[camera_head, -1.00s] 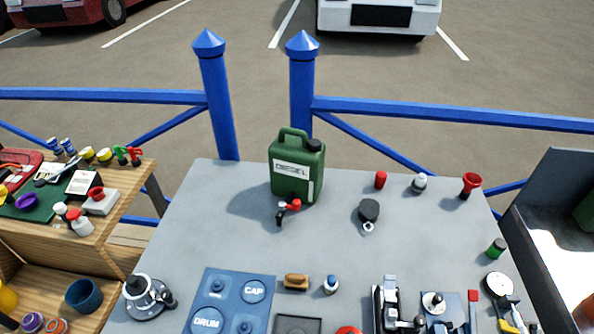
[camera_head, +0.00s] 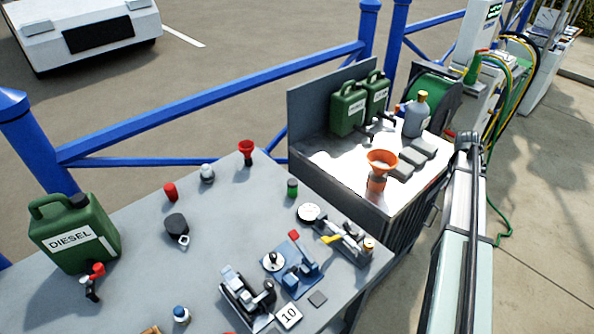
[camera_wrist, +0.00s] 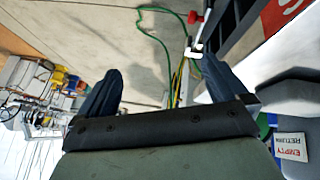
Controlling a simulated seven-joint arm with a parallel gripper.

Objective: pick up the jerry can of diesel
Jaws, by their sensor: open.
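The green jerry can (camera_head: 72,236) labelled DIESEL stands upright on the grey table at the left of the head view. It has a moulded handle on top and a dark cap. A small red-and-black tap (camera_head: 93,280) is in front of it. My gripper (camera_wrist: 158,78) shows in the wrist view as two dark blue fingers spread wide apart, with nothing between them. It is open and away from the can, which I do not make out in the wrist view. In the head view my arm is at the right, and the fingers are not visible.
Two more green cans (camera_head: 348,108) stand on a side bench (camera_head: 340,178) with an orange funnel (camera_head: 382,163). The grey table (camera_head: 135,235) also holds a dark pulley-like block (camera_head: 176,226), a red funnel (camera_head: 246,150) and metal fittings. A blue railing (camera_head: 215,100) runs behind.

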